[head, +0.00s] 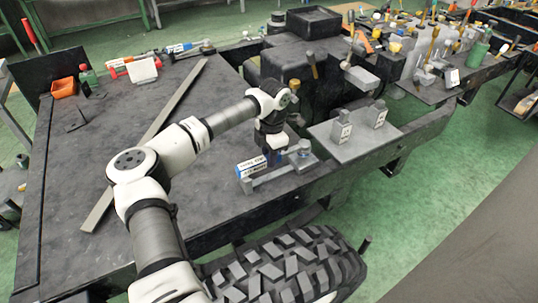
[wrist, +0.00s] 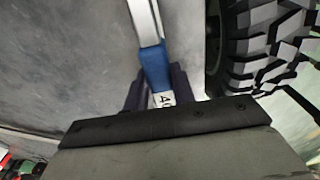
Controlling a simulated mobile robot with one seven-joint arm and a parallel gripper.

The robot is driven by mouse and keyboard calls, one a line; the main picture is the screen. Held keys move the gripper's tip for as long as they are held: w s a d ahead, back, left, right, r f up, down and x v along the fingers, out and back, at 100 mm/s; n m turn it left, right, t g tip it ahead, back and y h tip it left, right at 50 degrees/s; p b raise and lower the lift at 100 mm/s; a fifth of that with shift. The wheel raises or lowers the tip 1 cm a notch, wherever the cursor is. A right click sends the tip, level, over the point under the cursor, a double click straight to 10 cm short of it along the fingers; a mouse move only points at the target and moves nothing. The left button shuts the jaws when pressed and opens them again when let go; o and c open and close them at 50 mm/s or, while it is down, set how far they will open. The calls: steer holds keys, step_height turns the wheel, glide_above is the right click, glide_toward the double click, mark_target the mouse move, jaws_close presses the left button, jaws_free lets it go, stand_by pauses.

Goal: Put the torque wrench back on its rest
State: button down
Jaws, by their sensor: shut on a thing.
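The torque wrench (wrist: 156,67) shows in the wrist view as a blue grip with a silver shaft running to the top edge; a white "40" label sits at its near end. My gripper (wrist: 155,92) is shut on it, one dark finger on each side. In the head view my gripper (head: 272,150) points down over the dark bench, with a bit of blue at its fingers. Just below it lies a low grey bar-shaped stand (head: 272,178) with raised ends, which looks like the rest. I cannot tell whether wrench and stand touch.
A grey plate (head: 352,145) with two labelled blocks is to the right. A large tyre (head: 285,268) is in front, also in the wrist view (wrist: 262,45). A long flat bar (head: 172,112) lies on the bench (head: 75,165). Cluttered tools fill the back right.

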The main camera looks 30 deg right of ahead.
steer(key=shift+f+b, duration=0.7)
steer(key=shift+f, duration=0.15)
stand_by(0.5)
steer(key=c, duration=1.1)
jaws_free()
steer(key=shift+f, duration=0.1)
steer(key=shift+r+p, duration=1.75)
steer(key=shift+r, duration=1.85)
